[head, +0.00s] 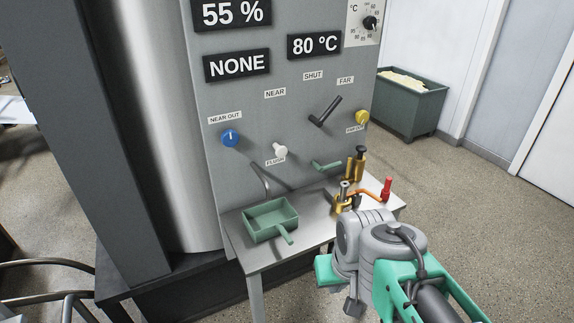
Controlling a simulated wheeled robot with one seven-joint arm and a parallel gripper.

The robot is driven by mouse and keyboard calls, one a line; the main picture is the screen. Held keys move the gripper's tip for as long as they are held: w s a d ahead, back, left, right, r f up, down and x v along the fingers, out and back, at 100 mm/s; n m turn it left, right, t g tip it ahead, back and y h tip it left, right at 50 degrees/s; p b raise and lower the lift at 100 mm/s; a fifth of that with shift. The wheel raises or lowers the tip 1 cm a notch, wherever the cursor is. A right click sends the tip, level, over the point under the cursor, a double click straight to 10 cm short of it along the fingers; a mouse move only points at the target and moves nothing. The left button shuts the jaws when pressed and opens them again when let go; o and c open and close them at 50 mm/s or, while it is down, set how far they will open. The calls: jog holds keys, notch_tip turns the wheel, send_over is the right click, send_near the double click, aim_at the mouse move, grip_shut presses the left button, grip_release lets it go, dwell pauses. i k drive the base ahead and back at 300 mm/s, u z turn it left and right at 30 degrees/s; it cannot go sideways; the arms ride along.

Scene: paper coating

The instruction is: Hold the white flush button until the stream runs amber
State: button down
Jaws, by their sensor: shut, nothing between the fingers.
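The white flush button (279,150) sticks out of the grey panel above a small label that seems to read FLUSH. A thin grey spout (262,180) curves out below it, over a green scoop-like tray (270,214) on a small metal table. I see no stream at the spout. My gripper (353,306) is low and to the right, in front of the table's right side, partly hidden by my wrist. It looks shut and empty, well apart from the button. Its fingertips are hard to make out.
A blue knob (230,138), black lever (325,111), yellow knob (362,117) and green handle (325,165) are on the panel. Brass fittings (342,206) and a red-handled piece (387,187) stand at the table's right end. The display (237,65) reads NONE.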

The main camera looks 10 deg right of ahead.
aim_at(281, 152)
jog(key=u, duration=0.55)
jog(key=i, duration=0.45)
jog(key=u, duration=1.15)
